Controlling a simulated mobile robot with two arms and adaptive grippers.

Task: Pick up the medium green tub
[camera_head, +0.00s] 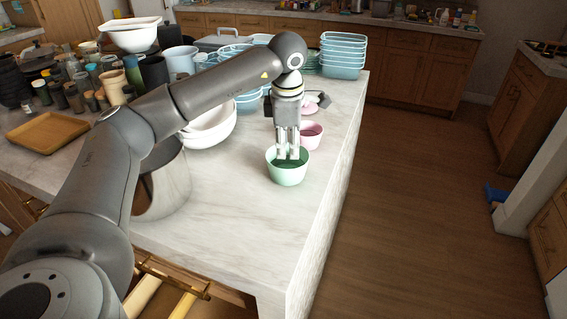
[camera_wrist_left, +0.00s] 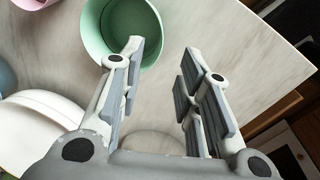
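The green tub (camera_head: 287,177) stands upright on the pale marble island top near its right edge. My left gripper (camera_head: 288,157) points down at it, with its fingertips over the tub's opening in the head view. In the left wrist view the left gripper (camera_wrist_left: 162,46) is open with nothing between its fingers. There, the left fingertip overlaps the green tub (camera_wrist_left: 94,38), and the right fingertip appears outside its rim. I cannot tell whether a finger touches the tub. My right gripper is not in view.
A pink tub (camera_head: 314,141) stands just behind the green one. White bowls (camera_head: 211,133) and a large metallic pot (camera_head: 166,190) are to the left. Stacked blue containers (camera_head: 343,62) stand at the back. The counter in front of the green tub is clear.

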